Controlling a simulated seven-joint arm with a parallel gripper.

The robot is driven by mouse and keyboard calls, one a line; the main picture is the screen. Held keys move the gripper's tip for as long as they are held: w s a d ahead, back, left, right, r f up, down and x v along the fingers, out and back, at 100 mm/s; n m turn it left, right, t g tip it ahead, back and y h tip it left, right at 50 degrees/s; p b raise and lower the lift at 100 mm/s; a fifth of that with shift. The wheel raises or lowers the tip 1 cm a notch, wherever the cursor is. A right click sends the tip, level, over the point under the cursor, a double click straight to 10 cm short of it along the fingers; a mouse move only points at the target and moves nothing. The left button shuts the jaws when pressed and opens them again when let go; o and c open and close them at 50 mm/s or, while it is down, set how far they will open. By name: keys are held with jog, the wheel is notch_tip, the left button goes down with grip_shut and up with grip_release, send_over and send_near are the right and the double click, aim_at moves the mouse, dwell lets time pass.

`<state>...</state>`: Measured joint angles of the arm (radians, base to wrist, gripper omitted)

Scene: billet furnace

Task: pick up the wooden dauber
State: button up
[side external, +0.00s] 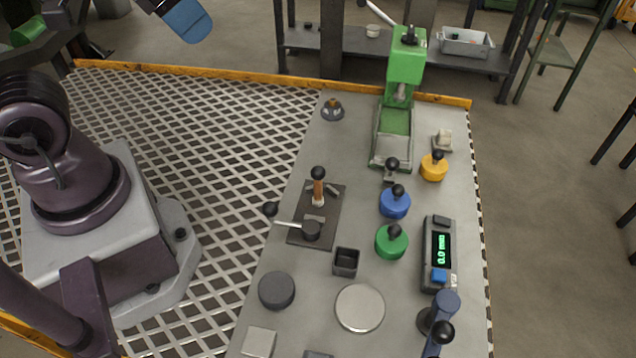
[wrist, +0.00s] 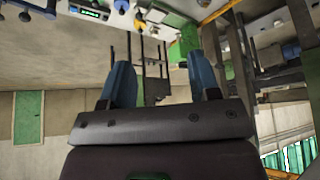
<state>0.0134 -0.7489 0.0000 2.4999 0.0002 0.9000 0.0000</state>
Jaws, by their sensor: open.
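A brown, wood-coloured upright piece with a dark round top (side external: 318,190), which looks like the wooden dauber, stands at the dark fixture plate (side external: 322,231) on the grey bench. Its lower end is hard to make out. My gripper (wrist: 163,78) shows two blue fingers spread apart in the wrist view, with nothing between them. In the side view only a blue finger part of my gripper (side external: 187,18) shows at the top edge, high and well left of the bench, far from the dauber. I cannot make out the dauber in the wrist view.
The fixture's lever (side external: 288,224) sticks out left of the plate. A green press (side external: 405,68) stands behind at the right. Blue (side external: 395,206), green (side external: 391,244) and yellow (side external: 433,170) knobbed pieces and a digital gauge (side external: 439,252) stand to the right. A dark square cup (side external: 346,262) is in front.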

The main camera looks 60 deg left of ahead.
jog(key=w+d+f+m+g, duration=0.3)
jog(key=d+f+m+g, duration=0.2)
jog(key=d+f, duration=0.25)
jog(key=m+t+y, duration=0.4)
jog(key=m+y, duration=1)
jog(key=y, duration=0.1)
send_near(318, 186)
jog(key=s, duration=0.1)
jog(key=s+a, duration=0.1)
jog(key=s, duration=0.1)
jog(key=s+a, duration=0.1)
jog(key=s, duration=0.1)
jog(key=shift+a+f, duration=0.25)
jog(key=shift+f, duration=0.1)
jog(key=w+m+t, duration=0.1)
jog(key=w+d+m+t, duration=0.1)
jog(key=t, duration=0.1)
jog(key=shift+w+d+f, duration=0.2)
jog(key=shift+f, duration=0.15)
jog(key=shift+w+d+r+t+y, duration=0.3)
jog(key=shift+w+d+r, duration=0.25)
jog(key=shift+r, duration=0.1)
jog(key=shift+w+a+r+t, duration=0.15)
jog(key=shift+a+r+t, duration=0.05)
jog(key=shift+r+t, duration=0.1)
jog(key=x, duration=1.2)
jog(key=shift+s+a, duration=0.2)
jog(key=shift+a, duration=0.25)
jog(key=shift+r, duration=0.1)
grip_shut()
